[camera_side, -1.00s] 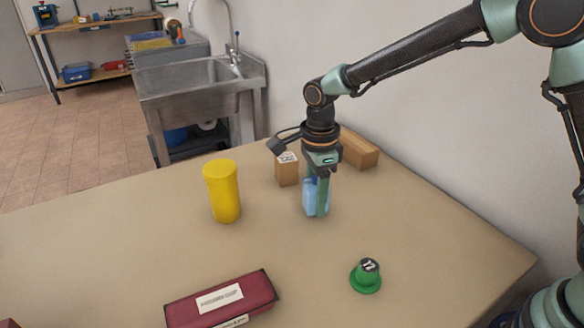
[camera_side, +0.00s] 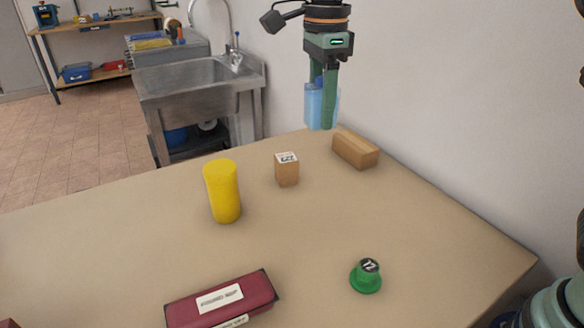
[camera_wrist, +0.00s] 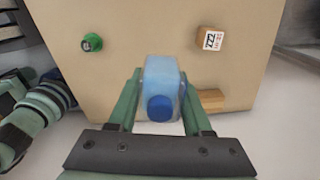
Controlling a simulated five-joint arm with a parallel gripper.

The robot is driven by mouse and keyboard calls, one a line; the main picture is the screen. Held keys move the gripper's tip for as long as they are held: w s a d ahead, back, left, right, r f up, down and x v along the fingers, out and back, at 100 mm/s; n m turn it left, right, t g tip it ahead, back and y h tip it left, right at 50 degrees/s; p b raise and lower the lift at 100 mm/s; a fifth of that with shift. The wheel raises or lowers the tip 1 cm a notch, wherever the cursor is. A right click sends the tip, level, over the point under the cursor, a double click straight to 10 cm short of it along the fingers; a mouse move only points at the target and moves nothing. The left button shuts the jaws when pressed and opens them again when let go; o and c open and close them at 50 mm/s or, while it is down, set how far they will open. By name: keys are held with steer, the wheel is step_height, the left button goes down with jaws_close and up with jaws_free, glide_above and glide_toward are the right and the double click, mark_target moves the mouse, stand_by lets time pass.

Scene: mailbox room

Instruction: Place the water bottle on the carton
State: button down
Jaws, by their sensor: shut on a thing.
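The water bottle (camera_side: 312,108) is translucent light blue. It is held upright in the air between the fingers of my gripper (camera_side: 324,122), above the far end of the table. In the wrist view the bottle (camera_wrist: 160,76), with its dark blue cap, sits between both fingers. The fingers partly hide it in the side view. The carton (camera_side: 287,172) is a small brown box with a white label on top, standing on the table, lower and to the left of the bottle. It also shows in the wrist view (camera_wrist: 209,43), apart from the bottle.
A yellow cylinder (camera_side: 222,192) stands left of the carton. A wooden block (camera_side: 356,150) lies to its right near the wall. A green knob-shaped piece (camera_side: 366,278) and a dark red box (camera_side: 222,300) are nearer the front. The table middle is clear.

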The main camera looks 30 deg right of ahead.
steer(key=w+d+f+n, duration=0.1)
steer(key=w+d+f, duration=0.1)
steer(key=w+d, duration=0.5)
steer(key=n, duration=0.1)
glide_above(364, 146)
step_height(364, 146, down, 8)
steer(key=shift+r, duration=0.2)
steer(key=shift+a+f, duration=0.1)
steer(key=shift+f, duration=2.2)
steer(key=shift+f, duration=0.15)
steer(key=shift+c, duration=1.6)
jaws_free()
